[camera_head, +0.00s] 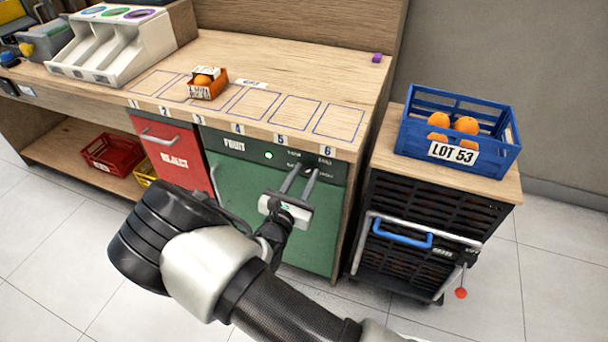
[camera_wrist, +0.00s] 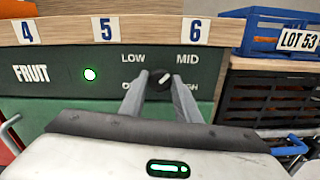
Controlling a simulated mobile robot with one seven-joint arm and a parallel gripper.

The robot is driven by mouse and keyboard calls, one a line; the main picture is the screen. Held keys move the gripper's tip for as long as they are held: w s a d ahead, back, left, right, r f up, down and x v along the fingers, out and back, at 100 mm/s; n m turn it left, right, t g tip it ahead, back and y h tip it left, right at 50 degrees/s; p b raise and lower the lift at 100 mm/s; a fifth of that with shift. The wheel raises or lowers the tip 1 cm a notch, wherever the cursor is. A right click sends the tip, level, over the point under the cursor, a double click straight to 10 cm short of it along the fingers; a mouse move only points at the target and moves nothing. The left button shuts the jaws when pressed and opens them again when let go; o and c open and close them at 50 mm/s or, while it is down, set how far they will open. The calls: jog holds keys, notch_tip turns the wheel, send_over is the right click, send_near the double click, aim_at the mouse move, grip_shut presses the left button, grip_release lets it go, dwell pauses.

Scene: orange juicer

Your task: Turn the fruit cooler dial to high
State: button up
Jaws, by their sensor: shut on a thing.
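The fruit cooler (camera_head: 245,205) is a green cabinet under the counter, marked FRUIT, with a lit green light on its top panel. Its dial (camera_wrist: 158,84) is a dark round knob with a white mark pointing up and right, towards MID. LOW is at upper left of the dial; the lower labels are partly hidden by my fingers, with the end of HIGH showing at lower right. My gripper (camera_head: 304,170) reaches the panel with its fingers on either side of the dial, shut on it. The gripper also shows in the wrist view (camera_wrist: 159,80).
A red REJECT cabinet (camera_head: 170,150) stands left of the cooler. At right, a black cart (camera_head: 425,220) with a blue handle carries a blue LOT 53 crate (camera_head: 490,155) of oranges. A small orange box (camera_head: 207,89) sits on the counter. Floor shows in front.

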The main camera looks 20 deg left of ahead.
jog(key=m, duration=0.6)
jog(key=m+b, duration=0.2)
jog(key=m, duration=0.4)
jog(key=shift+m, duration=0.3)
dwell(0.4)
jog(key=o, duration=1)
jog(key=shift+o, duration=0.2)
jog(key=shift+s, duration=0.15)
jog(key=s+a+p, duration=0.1)
jog(key=s+p, duration=0.1)
jog(key=s, duration=1.5)
jog(key=shift+a, duration=0.15)
jog(key=shift+s, duration=0.1)
